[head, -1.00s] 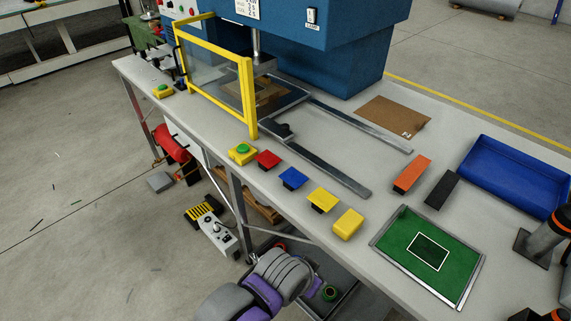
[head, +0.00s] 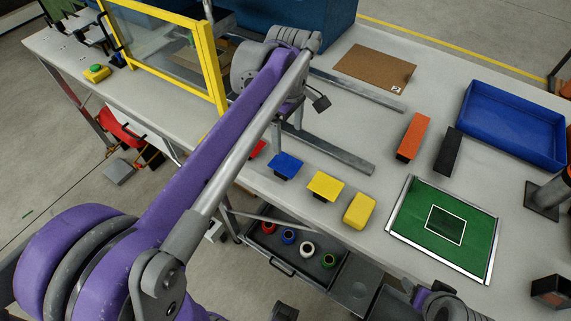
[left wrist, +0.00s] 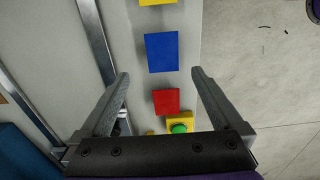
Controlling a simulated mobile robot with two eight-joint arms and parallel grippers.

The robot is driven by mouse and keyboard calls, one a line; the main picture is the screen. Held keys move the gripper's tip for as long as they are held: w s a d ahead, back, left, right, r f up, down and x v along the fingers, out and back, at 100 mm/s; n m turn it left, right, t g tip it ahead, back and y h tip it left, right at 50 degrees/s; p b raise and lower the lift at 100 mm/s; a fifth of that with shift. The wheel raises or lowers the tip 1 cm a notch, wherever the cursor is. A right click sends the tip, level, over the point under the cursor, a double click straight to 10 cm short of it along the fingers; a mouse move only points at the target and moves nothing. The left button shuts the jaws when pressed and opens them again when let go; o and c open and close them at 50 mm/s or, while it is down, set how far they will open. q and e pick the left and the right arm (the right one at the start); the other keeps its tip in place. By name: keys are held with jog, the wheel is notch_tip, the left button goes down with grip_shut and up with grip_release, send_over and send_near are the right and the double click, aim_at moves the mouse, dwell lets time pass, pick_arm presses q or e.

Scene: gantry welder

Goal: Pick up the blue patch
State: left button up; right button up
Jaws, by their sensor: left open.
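The blue patch (head: 286,164) is a flat square on a small dark base, near the front edge of the table. It also shows in the left wrist view (left wrist: 162,52), just beyond the fingertips and roughly centred between them. My left gripper (head: 287,134) points down above the table, close behind the blue patch in the head view. In the left wrist view my left gripper (left wrist: 160,73) is open with nothing between its fingertips. The red patch (left wrist: 166,101) lies between the fingers lower in that view, and the arm partly hides it in the head view.
A yellow patch (head: 325,186) and a yellow block (head: 360,208) lie right of the blue patch. A green tray (head: 470,225), an orange block (head: 413,137), a black block (head: 447,152) and a blue bin (head: 515,120) stand farther right. A yellow guard frame (head: 210,65) rises at left.

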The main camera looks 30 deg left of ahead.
aim_at(287, 165)
pick_arm(q)
jog(key=f, duration=1)
jog(key=shift+s+d, duration=0.1)
jog(key=shift+s, duration=0.2)
jog(key=shift+f+b, duration=0.2)
jog(key=shift+b, duration=0.1)
jog(key=shift+c, duration=0.2)
jog(key=c, duration=1.1)
jog(key=shift+r, duration=0.15)
